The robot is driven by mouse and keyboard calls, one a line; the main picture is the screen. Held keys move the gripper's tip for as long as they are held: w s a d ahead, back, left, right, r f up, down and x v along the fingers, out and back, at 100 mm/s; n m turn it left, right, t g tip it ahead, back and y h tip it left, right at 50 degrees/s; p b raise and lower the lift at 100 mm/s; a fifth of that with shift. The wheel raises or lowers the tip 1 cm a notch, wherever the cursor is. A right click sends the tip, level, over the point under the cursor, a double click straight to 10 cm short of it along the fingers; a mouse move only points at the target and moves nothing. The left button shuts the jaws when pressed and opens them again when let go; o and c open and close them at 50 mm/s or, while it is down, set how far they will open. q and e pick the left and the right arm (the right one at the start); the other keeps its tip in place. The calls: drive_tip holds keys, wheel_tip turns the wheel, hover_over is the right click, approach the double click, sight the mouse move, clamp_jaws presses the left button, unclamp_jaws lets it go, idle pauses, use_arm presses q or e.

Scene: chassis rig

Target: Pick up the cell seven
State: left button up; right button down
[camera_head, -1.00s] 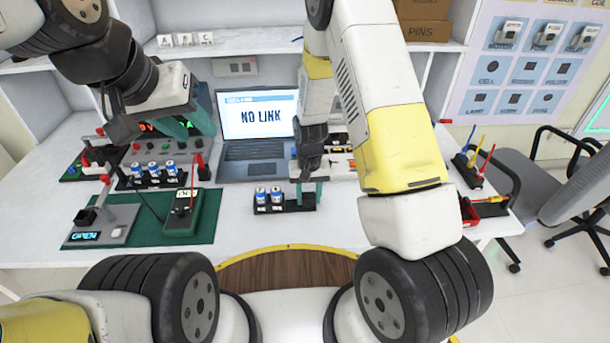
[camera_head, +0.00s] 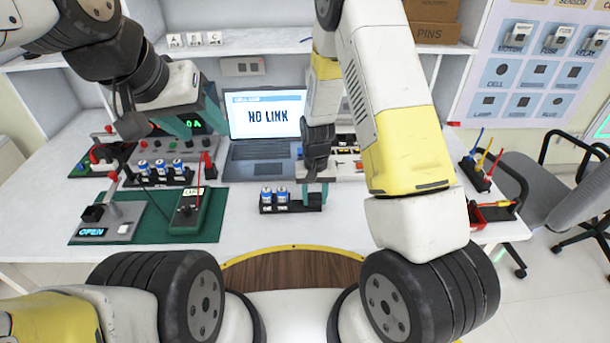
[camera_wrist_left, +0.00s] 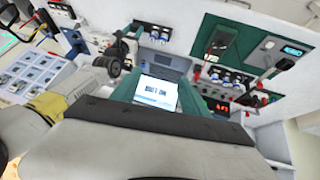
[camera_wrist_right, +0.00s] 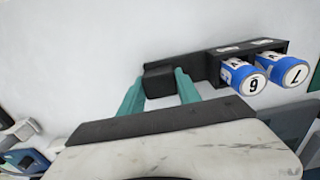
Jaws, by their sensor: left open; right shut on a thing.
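A black holder (camera_head: 272,208) on the white table carries two blue-and-white cells (camera_head: 273,194). In the right wrist view one cell (camera_wrist_right: 242,78) has a 6 or 9 on its top. The outer cell (camera_wrist_right: 283,75) has a mark like an upturned 7. My right gripper (camera_wrist_right: 160,92) has its teal fingers on either side of the cell-free black end block (camera_wrist_right: 158,84) and is shut on it, beside the cells. My left gripper (camera_head: 196,122) is open and empty above the back left of the table. Its teal fingers frame the laptop in the left wrist view (camera_wrist_left: 155,92).
Several more cells stand in a rack (camera_head: 160,172) at left. A laptop (camera_head: 264,125) reads NO LINK. Bare table lies in front of the holder.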

use_arm(q)
drive_tip(key=w+f+m+g, duration=0.2)
drive_tip(key=w+f, duration=0.1)
drive_tip(key=w, duration=0.4)
drive_tip(key=m+g+y, duration=0.2)
drive_tip(key=m+g, duration=0.2)
drive_tip(key=m, duration=0.2)
hover_over(266, 190)
drive_tip(key=f, duration=2.5)
drive_tip(key=shift+a+f, duration=0.2)
drive_tip(key=shift+f, duration=0.1)
drive_tip(key=shift+w+d+f, duration=0.1)
drive_tip(key=shift+d+f, duration=0.05)
drive_tip(key=shift+f, duration=1.3)
drive_tip(key=shift+d+f, duration=0.1)
drive_tip(key=shift+f, duration=1.3)
clamp_jaws()
